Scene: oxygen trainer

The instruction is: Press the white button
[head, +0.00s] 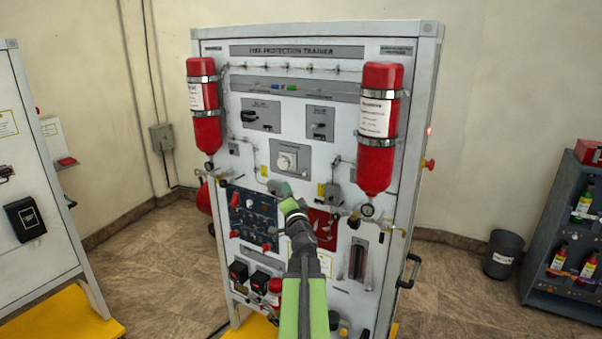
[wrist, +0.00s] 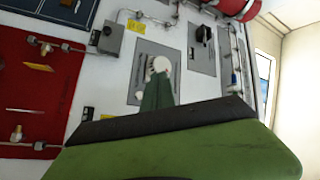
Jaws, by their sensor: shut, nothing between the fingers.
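The white button (head: 286,160) is a round white piece on a grey plate in the middle of the trainer panel. In the wrist view the white button (wrist: 162,64) shows just beyond the tip of my gripper. My gripper (head: 280,188) is shut and empty, just below the button in the head view. In the wrist view the green gripper tip (wrist: 157,93) covers the lower part of the grey plate and borders the button. I cannot tell whether the tip touches the button or the panel.
Red cylinders (head: 377,130) (head: 204,105) are mounted on both sides of the panel. A small grey box (head: 333,194) with a cable, a dark blue panel (head: 253,214) and a red panel (head: 323,228) lie near my gripper. A bin (head: 503,254) stands on the floor at right.

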